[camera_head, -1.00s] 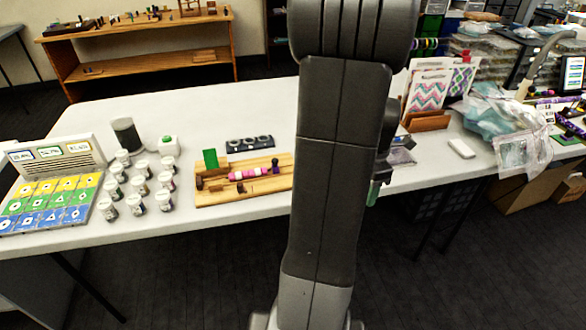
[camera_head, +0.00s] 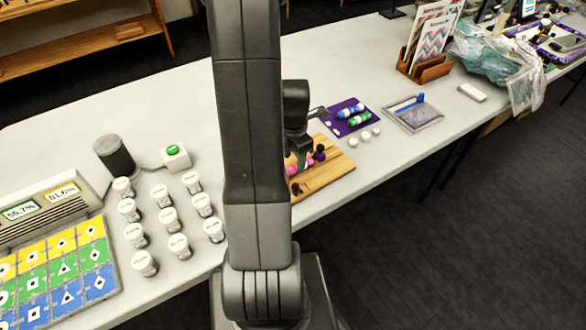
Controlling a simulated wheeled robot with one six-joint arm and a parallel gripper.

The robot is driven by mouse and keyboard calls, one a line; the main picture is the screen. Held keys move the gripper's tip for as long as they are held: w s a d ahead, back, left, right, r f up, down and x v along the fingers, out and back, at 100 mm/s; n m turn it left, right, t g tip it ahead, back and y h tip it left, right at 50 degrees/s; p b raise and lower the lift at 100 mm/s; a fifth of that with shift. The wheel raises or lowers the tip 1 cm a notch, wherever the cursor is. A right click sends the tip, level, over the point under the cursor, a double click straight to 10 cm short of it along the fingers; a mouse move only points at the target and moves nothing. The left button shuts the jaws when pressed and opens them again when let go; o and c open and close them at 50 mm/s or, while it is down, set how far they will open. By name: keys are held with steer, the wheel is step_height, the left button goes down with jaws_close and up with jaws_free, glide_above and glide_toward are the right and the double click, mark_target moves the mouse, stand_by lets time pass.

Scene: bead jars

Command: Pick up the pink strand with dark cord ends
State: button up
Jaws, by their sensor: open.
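The pink strand (camera_head: 292,169) lies on the wooden board (camera_head: 335,174) near the table's front edge, partly hidden behind my arm. Dark purple-black pieces (camera_head: 319,153) show at its right end. Another small dark piece (camera_head: 296,188) stands on the board nearer the front. My gripper (camera_head: 302,160) points down over the board at the pink strand, just right of my arm. Its fingers are small and partly overlap the strand in this view. I see nothing held, and cannot tell whether the fingers touch the strand.
A purple mat (camera_head: 337,128) with blue and green strands lies behind the board, with white caps beside it. A grey tray (camera_head: 432,122) is further right. Several white-lidded jars (camera_head: 179,246) and a coloured card grid (camera_head: 70,268) stand left. The table's back left is clear.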

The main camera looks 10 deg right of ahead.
mark_target(294, 166)
steer(key=shift+f, duration=1.55)
steer(key=c, duration=1.1)
steer(key=shift+r, duration=0.1)
